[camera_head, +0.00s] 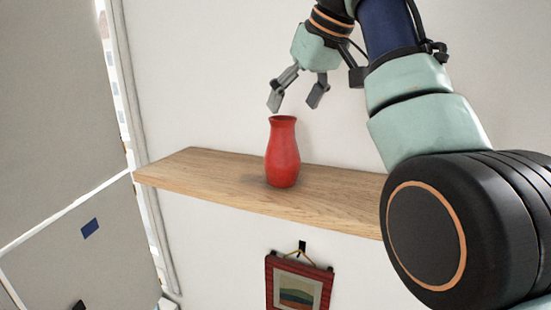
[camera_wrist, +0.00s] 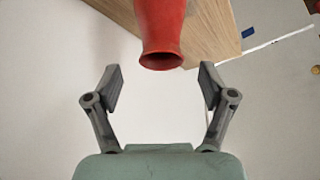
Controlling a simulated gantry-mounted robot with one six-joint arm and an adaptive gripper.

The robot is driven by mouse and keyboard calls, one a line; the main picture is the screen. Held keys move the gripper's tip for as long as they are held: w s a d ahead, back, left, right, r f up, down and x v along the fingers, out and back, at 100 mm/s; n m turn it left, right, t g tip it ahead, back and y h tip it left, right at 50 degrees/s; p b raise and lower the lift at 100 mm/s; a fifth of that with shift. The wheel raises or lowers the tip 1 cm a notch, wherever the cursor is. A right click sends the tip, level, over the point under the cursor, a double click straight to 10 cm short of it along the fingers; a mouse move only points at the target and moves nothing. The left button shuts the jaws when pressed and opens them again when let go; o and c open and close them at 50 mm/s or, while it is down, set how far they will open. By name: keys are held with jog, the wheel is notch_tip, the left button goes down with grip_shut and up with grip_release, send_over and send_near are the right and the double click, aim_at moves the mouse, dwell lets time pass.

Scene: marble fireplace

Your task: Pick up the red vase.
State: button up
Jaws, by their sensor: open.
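The red vase (camera_head: 282,153) stands upright on a wooden shelf (camera_head: 215,178) in the head view. My gripper (camera_head: 295,100) is open and empty, just above the vase's rim, with its fingers pointing down. In the wrist view, the vase (camera_wrist: 161,30) shows at the top middle with its rim towards my gripper (camera_wrist: 158,88). The two fingers are spread apart, and the vase lies beyond the fingertips, in line with the gap between them. No finger appears to touch it. The vase's base is out of the wrist view.
A framed picture (camera_head: 298,284) hangs on the wall below the shelf. The pale wall (camera_head: 200,80) rises behind the shelf. The shelf top shows no other objects; its right end is hidden behind my arm.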

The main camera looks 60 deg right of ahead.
aim_at(283, 126)
jog(key=shift+p+x, duration=0.75)
jog(key=shift+x, duration=2.55)
grip_shut()
